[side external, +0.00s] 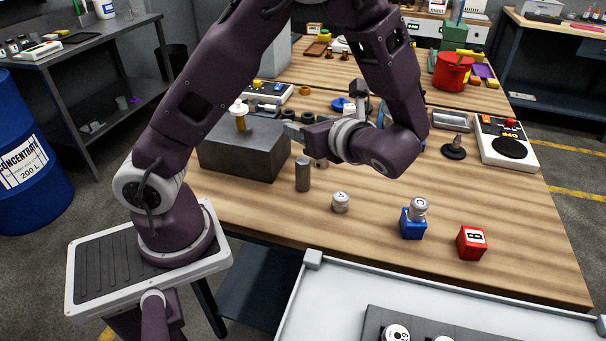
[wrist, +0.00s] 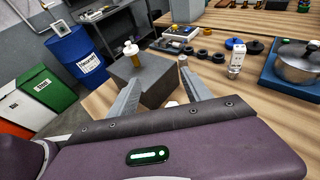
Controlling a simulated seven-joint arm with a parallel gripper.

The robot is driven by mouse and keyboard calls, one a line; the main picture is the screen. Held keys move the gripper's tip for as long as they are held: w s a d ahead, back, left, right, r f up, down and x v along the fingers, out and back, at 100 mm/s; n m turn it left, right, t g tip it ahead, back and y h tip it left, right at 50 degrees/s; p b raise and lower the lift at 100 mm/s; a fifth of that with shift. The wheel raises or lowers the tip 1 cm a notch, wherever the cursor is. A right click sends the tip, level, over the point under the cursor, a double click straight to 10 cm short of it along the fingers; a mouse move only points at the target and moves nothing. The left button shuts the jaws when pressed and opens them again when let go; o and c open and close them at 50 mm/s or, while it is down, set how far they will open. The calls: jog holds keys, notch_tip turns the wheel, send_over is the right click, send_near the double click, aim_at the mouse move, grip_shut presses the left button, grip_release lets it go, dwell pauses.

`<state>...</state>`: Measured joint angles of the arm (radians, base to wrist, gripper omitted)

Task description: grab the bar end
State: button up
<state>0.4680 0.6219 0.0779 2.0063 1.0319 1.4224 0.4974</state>
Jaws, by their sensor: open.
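A plain grey metal cylinder (side external: 303,174), which looks like the bar end, stands upright on the wooden table by the right front corner of a dark grey block (side external: 240,158). My gripper (side external: 290,133) is open and level, its fingers pointing left toward the block's right end, above and behind the cylinder. In the wrist view the open fingers (wrist: 160,78) spread on either side of the block (wrist: 150,84). A small pale patch (wrist: 171,104) shows low between them; I cannot tell whether it is the cylinder. I see nothing held.
A yellow-and-white bottle (side external: 240,115) stands on the block. Cylinder A (side external: 340,203) stands in front, cylinder C (side external: 419,208) sits on a blue cube (side external: 412,225), and a red cube B (side external: 471,243) lies right. A white-rimmed tray (side external: 313,260) is at the front.

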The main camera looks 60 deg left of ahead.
aim_at(303, 175)
notch_tip(303, 175, down, 13)
jog(key=shift+r, duration=0.1)
jog(key=shift+a+f, duration=0.2)
jog(key=shift+f, duration=0.15)
jog(key=x, duration=0.6)
jog(key=shift+w+a+f, duration=0.1)
jog(key=shift+w+a, duration=0.25)
jog(key=shift+c, duration=0.5)
grip_shut()
